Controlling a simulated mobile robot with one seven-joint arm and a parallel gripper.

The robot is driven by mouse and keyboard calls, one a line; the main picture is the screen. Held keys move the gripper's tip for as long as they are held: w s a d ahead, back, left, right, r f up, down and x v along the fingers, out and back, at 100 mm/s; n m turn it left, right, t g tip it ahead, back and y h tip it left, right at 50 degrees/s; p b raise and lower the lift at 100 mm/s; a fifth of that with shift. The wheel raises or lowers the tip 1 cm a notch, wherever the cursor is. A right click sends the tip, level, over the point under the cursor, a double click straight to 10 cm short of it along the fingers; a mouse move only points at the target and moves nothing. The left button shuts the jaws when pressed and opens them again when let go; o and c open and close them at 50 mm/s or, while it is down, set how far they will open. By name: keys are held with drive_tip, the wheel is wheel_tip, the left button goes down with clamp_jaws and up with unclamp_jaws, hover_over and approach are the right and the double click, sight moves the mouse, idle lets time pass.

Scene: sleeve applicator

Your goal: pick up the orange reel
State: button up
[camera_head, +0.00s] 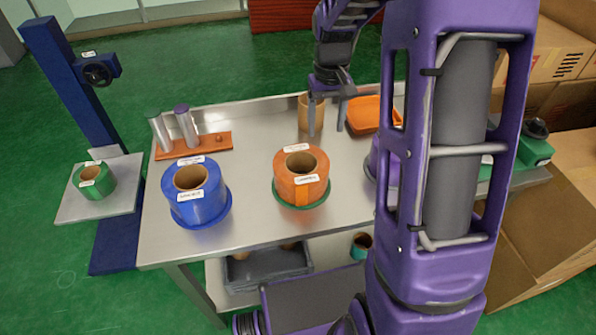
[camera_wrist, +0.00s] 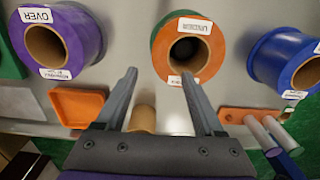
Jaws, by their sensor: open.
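The orange reel (camera_head: 302,177) stands upright near the middle of the steel table, on a green disc (camera_head: 316,203). It has a cardboard core and white labels. In the wrist view the orange reel (camera_wrist: 190,48) is at the top centre, ahead of the fingers, and one label there reads "UNDER". My gripper (camera_head: 327,118) is behind the reel in the head view, near the table's back edge. In the wrist view my gripper (camera_wrist: 160,84) is open, its two fingers apart with nothing held between them. The fingertips are short of the reel.
A blue reel (camera_head: 195,195) stands left of the orange one; a purple reel (camera_wrist: 62,45) is on its other side, mostly hidden in the head view. A cardboard core (camera_head: 305,112), an orange tray (camera_head: 366,114) and an orange post base (camera_head: 193,146) lie at the back.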

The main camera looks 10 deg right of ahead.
sight(321, 159)
wheel_tip(321, 159, down, 14)
drive_tip(key=shift+w+a+r+b, duration=0.1)
drive_tip(key=shift+a+b, duration=0.05)
drive_tip(key=shift+b, duration=0.45)
clamp_jaws()
drive_tip(key=shift+r, duration=0.1)
idle(1.1)
